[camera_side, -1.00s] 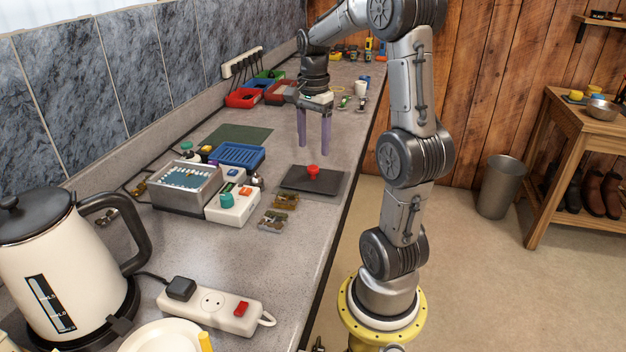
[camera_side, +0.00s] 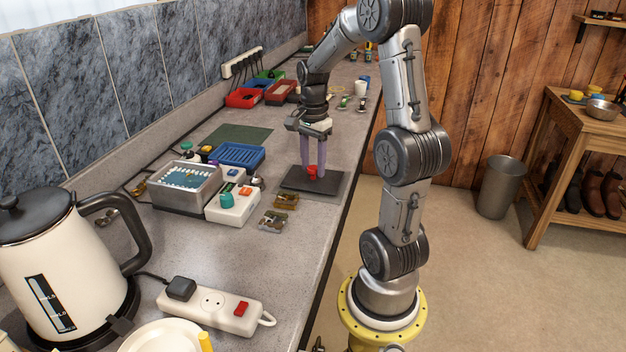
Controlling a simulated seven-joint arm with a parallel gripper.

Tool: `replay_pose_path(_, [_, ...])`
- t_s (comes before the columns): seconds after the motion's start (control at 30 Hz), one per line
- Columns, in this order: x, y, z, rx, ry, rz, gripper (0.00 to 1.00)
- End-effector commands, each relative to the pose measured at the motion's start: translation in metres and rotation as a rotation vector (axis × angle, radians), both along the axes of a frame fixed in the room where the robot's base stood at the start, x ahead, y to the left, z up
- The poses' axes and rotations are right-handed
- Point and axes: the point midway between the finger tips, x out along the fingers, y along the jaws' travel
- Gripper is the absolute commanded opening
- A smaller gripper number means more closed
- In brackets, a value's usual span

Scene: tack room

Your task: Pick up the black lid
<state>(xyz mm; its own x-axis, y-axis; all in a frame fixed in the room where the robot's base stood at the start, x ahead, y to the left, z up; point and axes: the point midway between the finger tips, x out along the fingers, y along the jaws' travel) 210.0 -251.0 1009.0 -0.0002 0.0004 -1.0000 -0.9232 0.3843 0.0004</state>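The black lid (camera_side: 297,181) is a flat dark plate with a red knob (camera_side: 312,173) on top, lying on the grey worktop. A slightly lighter dark surface shows along its right side; I cannot tell whether it is a separate piece. My gripper (camera_side: 314,172) points straight down over the lid, with its two long purple fingers at the red knob. The knob shows between and just below the fingers, partly hidden by them. The gap between the fingers is narrow, and I cannot tell whether they press on the knob.
A white box with coloured buttons (camera_side: 234,207), a metal bath (camera_side: 186,186) and a blue tray (camera_side: 237,155) stand left of the lid. Small brownish parts (camera_side: 273,221) lie in front. A kettle (camera_side: 50,265) and power strip (camera_side: 212,308) are nearer. The worktop's right edge is close.

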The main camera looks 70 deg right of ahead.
Motion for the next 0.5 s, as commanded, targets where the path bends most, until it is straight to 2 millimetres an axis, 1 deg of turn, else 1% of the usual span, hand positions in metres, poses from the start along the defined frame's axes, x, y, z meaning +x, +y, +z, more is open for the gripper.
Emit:
replay_pose_path(0.03, [0.0001,0.0,0.0002,0.0,0.0,0.0,0.36])
replay_pose_path(0.23, [0.0001,-0.0001,0.0004,0.0,0.0,0.0,0.0])
replay_pose_path(0.5, [0.0001,-0.0002,0.0007,-0.001,-0.001,0.0,0.0])
